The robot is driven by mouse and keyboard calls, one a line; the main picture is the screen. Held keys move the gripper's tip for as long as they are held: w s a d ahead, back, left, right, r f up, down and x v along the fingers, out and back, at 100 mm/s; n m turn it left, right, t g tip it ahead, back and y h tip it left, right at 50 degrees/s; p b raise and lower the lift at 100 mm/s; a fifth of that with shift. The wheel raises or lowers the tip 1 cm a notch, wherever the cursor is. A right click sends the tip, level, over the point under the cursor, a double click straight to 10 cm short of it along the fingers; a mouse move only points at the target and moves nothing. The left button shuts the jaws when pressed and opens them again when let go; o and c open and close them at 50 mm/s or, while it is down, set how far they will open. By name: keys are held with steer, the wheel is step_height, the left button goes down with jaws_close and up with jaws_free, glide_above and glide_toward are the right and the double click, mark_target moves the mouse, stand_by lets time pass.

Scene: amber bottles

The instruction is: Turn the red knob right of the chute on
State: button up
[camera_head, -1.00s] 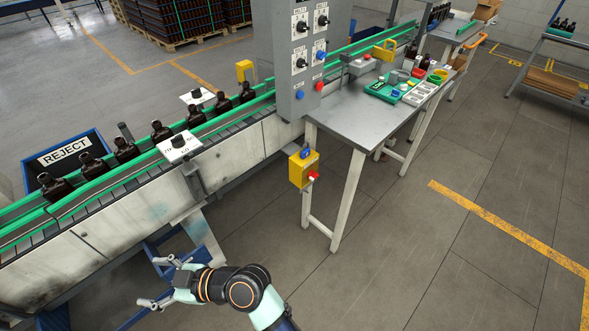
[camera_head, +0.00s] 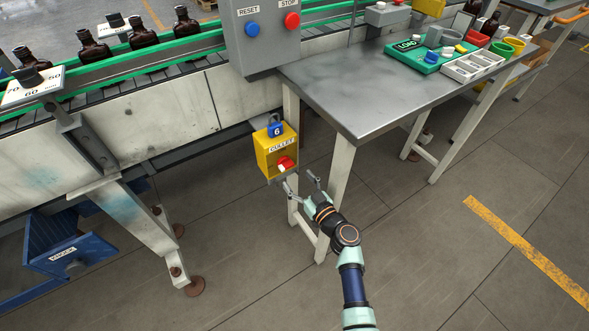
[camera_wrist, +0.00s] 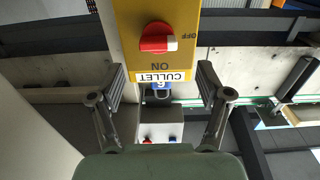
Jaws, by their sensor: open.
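The red knob (camera_head: 285,163) is on the front of a yellow box (camera_head: 262,158) labelled CULLET, to the right of a blue chute-like part (camera_head: 45,235). In the wrist view, which is upside down, the red knob (camera_wrist: 153,37) has its white pointer end toward the OFF mark, and ON is printed at another side. A blue padlock-like piece (camera_head: 276,127) marked 6 sits atop the box. My gripper (camera_head: 299,180) is open and empty, close in front of and slightly below the knob, apart from it. Its two fingers (camera_wrist: 160,84) show either side of the label.
A steel table (camera_head: 345,90) stands right of the box, its white leg (camera_head: 341,185) close to my gripper. A grey panel (camera_head: 250,55) with a blue RESET and red STOP button is above. The conveyor with amber bottles (camera_head: 143,33) runs along the left. Floor at right is clear.

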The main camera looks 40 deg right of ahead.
mark_target(288, 167)
steer(key=b+x, duration=0.2)
steer(key=x, duration=0.3)
steer(key=shift+w+d+f, duration=0.1)
steer(key=shift+w+d, duration=0.15)
steer(key=shift+w, duration=0.4)
steer(key=shift+c, duration=0.3)
steer(key=c, duration=1.1)
